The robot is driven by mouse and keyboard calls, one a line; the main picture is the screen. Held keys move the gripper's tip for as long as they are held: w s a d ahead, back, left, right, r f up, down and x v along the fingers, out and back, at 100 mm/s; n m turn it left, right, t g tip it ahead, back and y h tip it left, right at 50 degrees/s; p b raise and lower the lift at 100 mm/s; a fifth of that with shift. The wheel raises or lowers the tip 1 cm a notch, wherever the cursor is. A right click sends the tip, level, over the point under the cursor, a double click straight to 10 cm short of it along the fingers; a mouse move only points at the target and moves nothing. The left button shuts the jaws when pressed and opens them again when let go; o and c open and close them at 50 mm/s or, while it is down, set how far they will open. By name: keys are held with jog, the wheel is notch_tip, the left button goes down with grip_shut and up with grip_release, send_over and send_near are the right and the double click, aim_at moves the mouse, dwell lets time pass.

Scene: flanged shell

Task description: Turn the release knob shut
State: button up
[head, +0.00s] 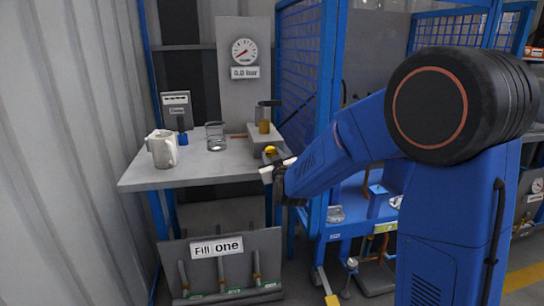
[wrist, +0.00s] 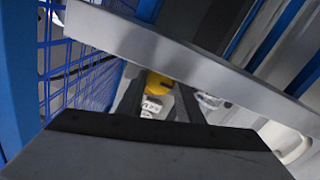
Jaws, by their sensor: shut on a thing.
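The yellow release knob (head: 270,151) shows at the front right of the bench, below a small stand. In the wrist view the yellow knob (wrist: 157,83) is partly hidden between two dark fingers. My gripper (head: 272,168) is at the bench's right front edge, right by the knob. In the wrist view my gripper (wrist: 158,100) is shut on the knob. The exact contact and the knob's turn angle are hard to see. A round gauge (head: 244,52) with a red needle stands on a panel behind, above a label reading 0.0 bar.
On the bench (head: 205,172) stand a white jug (head: 162,149), a glass beaker (head: 215,136) and a grey device (head: 176,108). A Fill one sign (head: 217,246) is on a rack below. Blue mesh fencing (head: 300,65) rises close to the right. The bench front is clear.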

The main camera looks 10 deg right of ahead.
jog(key=m, duration=0.8)
jog(key=shift+m, duration=0.3)
dwell(0.6)
jog(key=o, duration=1.1)
jog(key=shift+c, duration=0.2)
jog(key=shift+s, duration=0.1)
jog(key=s, duration=1.7)
jog(key=shift+d, duration=0.35)
jog(key=shift+s, duration=0.1)
